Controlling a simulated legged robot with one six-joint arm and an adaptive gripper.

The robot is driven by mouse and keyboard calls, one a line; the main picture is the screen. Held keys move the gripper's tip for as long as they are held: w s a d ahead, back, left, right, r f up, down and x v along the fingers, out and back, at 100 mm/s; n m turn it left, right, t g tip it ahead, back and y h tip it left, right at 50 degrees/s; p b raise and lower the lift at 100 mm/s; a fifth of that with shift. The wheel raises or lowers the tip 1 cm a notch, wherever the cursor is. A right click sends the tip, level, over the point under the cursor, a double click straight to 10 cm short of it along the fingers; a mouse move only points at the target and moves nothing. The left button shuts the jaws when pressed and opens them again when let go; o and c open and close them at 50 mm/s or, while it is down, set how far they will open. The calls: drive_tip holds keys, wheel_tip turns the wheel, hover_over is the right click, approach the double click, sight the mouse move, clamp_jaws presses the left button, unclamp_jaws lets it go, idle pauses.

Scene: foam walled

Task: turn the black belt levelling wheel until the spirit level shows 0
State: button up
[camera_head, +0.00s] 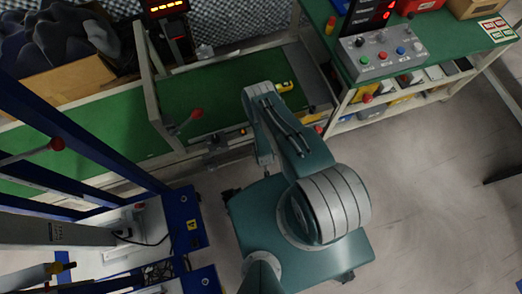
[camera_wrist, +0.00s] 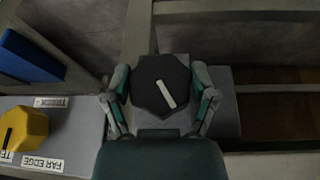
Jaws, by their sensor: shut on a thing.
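The black wheel (camera_wrist: 160,82) is a faceted knob with a white pointer line, seen from above in the wrist view. The line slants from upper left to lower right. My gripper (camera_wrist: 163,97) has one finger on each side of the wheel and is shut on it. A small yellow piece (camera_head: 285,87) on the green belt (camera_head: 215,95) in the head view may be the spirit level; it is too small to read. No level shows in the wrist view. The wheel cannot be made out in the head view.
A grey control box (camera_head: 382,57) stands on the green-topped bench at right. A red-knobbed lever (camera_head: 197,114) stands by the belt. Floor (camera_head: 430,190) at right is clear.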

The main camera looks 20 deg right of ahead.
drive_tip(key=shift+w+a+n+h, duration=0.1)
drive_tip(key=shift+n+h, duration=0.6)
drive_tip(key=shift+h, duration=2.4)
drive_tip(key=o, duration=1)
drive_tip(key=shift+o, duration=0.2)
drive_tip(key=v, duration=1.2)
drive_tip(key=shift+f, duration=0.15)
